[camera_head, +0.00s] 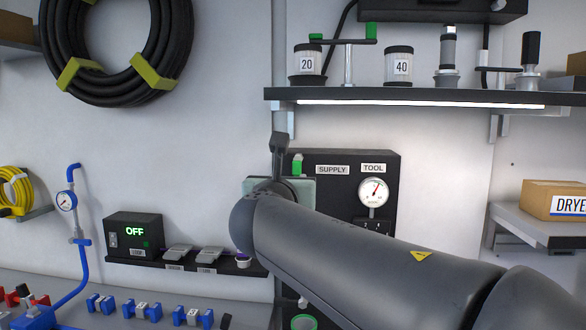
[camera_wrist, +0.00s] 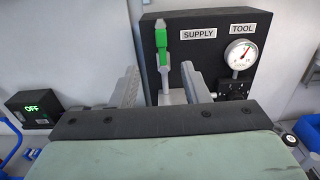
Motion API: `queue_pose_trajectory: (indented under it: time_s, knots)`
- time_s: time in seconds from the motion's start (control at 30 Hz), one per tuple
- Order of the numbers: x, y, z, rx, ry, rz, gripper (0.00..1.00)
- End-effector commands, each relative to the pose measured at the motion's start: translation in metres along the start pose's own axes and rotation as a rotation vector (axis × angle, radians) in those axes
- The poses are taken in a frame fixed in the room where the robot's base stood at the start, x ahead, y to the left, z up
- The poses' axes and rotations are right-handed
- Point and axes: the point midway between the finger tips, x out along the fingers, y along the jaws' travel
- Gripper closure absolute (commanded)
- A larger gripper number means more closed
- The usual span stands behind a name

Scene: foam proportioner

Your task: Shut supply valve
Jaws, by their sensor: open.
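The supply valve has a green lever (camera_wrist: 162,46) that stands upright on the left side of a black panel (camera_wrist: 206,30), beside the SUPPLY label. Its silvery stem or body shows below the lever. In the head view only a small part of the green lever (camera_head: 297,163) shows just right of my gripper (camera_head: 279,145); my arm hides the lower panel. In the wrist view my gripper (camera_wrist: 159,70) is open, with one finger to each side of the lever's line. I cannot tell how far the fingertips are from the lever. Nothing is held.
A round TOOL gauge (camera_head: 373,192) sits on the panel's right. A lit shelf (camera_head: 420,97) with tools and numbered canisters juts out above. At left are a black box reading OFF (camera_head: 134,231), a blue pipe with a gauge (camera_head: 67,201) and a bench with blue fittings (camera_head: 142,309).

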Motion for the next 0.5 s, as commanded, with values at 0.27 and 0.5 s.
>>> queue_pose_trajectory:
  time_s: [0.27,0.5]
  knots:
    - [0.041,0.0,0.002,-0.007,0.0,-0.001,0.58]
    - [0.095,-0.001,0.002,-0.006,0.0,-0.003,0.58]
